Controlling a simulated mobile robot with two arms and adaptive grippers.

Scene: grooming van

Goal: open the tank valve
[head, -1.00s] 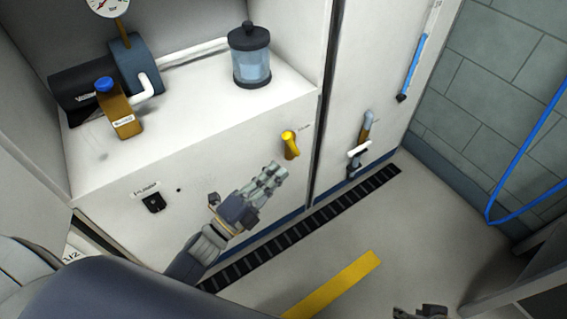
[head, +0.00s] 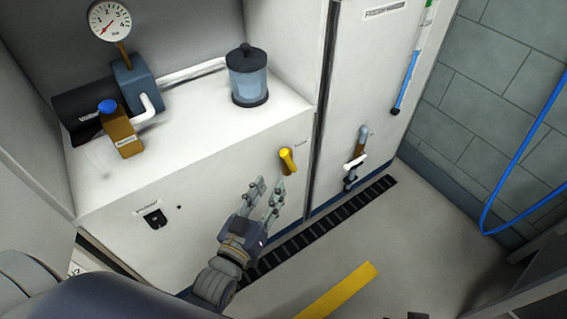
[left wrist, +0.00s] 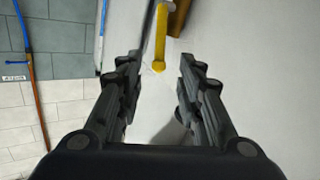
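A yellow lever handle (head: 288,160) sticks out from the white cabinet front; its small label is unreadable. It also shows in the left wrist view (left wrist: 160,38), just beyond and between my fingertips. A second valve with a white handle (head: 352,164) sits low on the panel to the right, below a label that seems to read fresh water. I cannot tell from labels which is the tank valve. My left gripper (head: 268,188) is open and empty, just below the yellow handle and apart from it; its spread fingers show in the wrist view (left wrist: 160,62). Only a dark sliver, perhaps my right gripper, shows at the bottom edge.
A pump with a gauge (head: 109,20) and a clear blue canister (head: 247,76) stand on the counter. A black switch (head: 154,219) is on the cabinet front. A dark floor grate (head: 330,222) runs along its base. A blue hose (head: 510,165) hangs at right.

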